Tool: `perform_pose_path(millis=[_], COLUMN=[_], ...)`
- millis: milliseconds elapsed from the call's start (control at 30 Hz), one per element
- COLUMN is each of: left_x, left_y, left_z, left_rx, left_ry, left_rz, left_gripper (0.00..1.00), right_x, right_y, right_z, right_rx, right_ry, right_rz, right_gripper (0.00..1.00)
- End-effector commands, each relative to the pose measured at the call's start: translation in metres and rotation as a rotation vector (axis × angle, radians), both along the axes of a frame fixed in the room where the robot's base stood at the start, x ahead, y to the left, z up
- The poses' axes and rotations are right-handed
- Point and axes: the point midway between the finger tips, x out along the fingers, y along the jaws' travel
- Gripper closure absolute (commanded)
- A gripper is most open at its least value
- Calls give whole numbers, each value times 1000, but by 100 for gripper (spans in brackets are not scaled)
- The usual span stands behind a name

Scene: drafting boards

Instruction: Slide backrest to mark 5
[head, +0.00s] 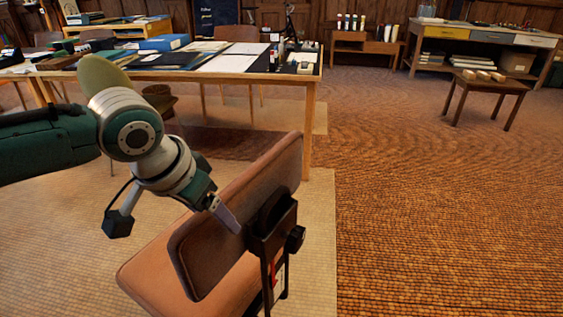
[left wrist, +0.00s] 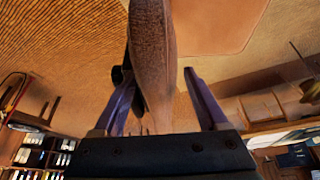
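The chair's brown padded backrest (head: 240,215) stands tilted above the tan seat (head: 150,275) in the head view. Behind it is a dark bracket (head: 272,240) with a round knob (head: 296,238). Below, an upright carries a pale scale strip with a red marker (head: 274,275); its numbers are too small to read. My left gripper (head: 228,218) is at the backrest beside the bracket. In the left wrist view its two fingers (left wrist: 157,90) straddle the backrest edge (left wrist: 153,50), with a thin gap at the right finger. My right gripper is not in view.
A drafting table (head: 235,75) with papers and boxes stands just behind the chair. A low wooden stool (head: 490,88) and a drawer desk (head: 480,40) are at the back right. The floor right of the chair is clear.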

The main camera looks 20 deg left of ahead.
Motion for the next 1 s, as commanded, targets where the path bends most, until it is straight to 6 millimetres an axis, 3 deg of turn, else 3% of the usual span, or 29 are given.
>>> perform_pose_path(millis=[100, 433, 800, 1000], left_x=[-2, -5, -30, -39], left_y=[0, 1, 5, 6], left_z=[-2, 3, 67, 86], left_rx=[2, 3, 3, 4], left_ry=[5, 9, 7, 7], left_rz=[-1, -1, -3, -1], left_gripper=[12, 12, 12, 12], right_x=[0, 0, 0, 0], right_y=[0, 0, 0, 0], right_z=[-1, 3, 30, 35], right_rx=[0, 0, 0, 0], right_ry=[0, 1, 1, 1], right_rz=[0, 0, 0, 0], right_gripper=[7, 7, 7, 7])
